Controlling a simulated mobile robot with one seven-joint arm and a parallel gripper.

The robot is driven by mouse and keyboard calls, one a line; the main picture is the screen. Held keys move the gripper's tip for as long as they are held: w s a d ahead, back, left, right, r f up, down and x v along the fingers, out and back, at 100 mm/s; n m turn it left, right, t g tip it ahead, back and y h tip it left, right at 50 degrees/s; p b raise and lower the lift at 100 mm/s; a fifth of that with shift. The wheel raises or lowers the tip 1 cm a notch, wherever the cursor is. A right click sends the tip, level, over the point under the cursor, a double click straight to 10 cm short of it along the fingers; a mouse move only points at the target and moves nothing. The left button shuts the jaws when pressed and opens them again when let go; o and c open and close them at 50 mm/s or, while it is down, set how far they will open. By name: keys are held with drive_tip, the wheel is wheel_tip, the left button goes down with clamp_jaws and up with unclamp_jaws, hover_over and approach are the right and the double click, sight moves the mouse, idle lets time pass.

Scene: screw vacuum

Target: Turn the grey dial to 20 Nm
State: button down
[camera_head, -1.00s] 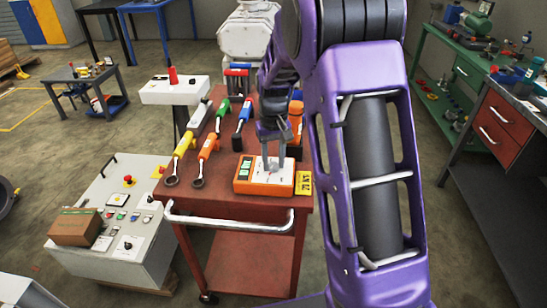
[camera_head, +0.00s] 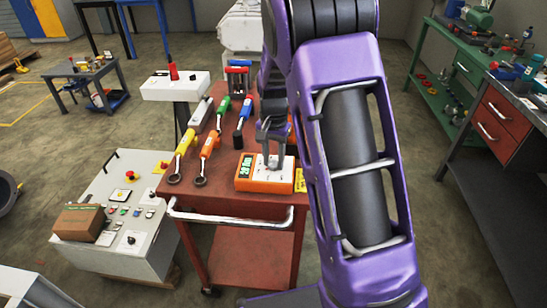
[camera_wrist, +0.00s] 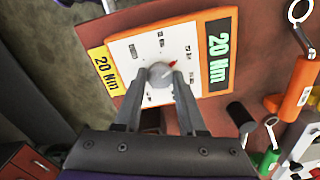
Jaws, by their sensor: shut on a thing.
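The orange torque tester (camera_head: 243,184) sits on the red cart top. In the wrist view, its white panel (camera_wrist: 126,46) carries the round grey dial (camera_wrist: 160,73) with a red pointer, ringed by small printed labels. The pointer is directed up and to the right. The tester's display (camera_wrist: 219,52) reads 20 Nm in green. A yellow tag (camera_wrist: 103,70) beside the tester also reads 20 Nm. My gripper (camera_wrist: 163,80) is shut on the dial, one finger on each side. It also shows over the panel in the head view (camera_head: 272,163), where the dial is mostly hidden.
Wrenches with yellow (camera_head: 185,142) and orange (camera_head: 208,146) handles lie left of the tester, with green and blue handled tools behind. A grey control box (camera_head: 120,215) stands left of the cart. A green workbench (camera_head: 450,60) is at the right. The cart's front top is clear.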

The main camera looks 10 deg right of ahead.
sight(273, 163)
idle(0.5)
drive_tip(key=shift+c, duration=2.4)
unclamp_jaws()
wheel_tip(273, 163, up, 17)
drive_tip(key=p, duration=0.1)
drive_tip(key=shift+r+p, duration=0.2)
drive_tip(key=shift+p, duration=0.2)
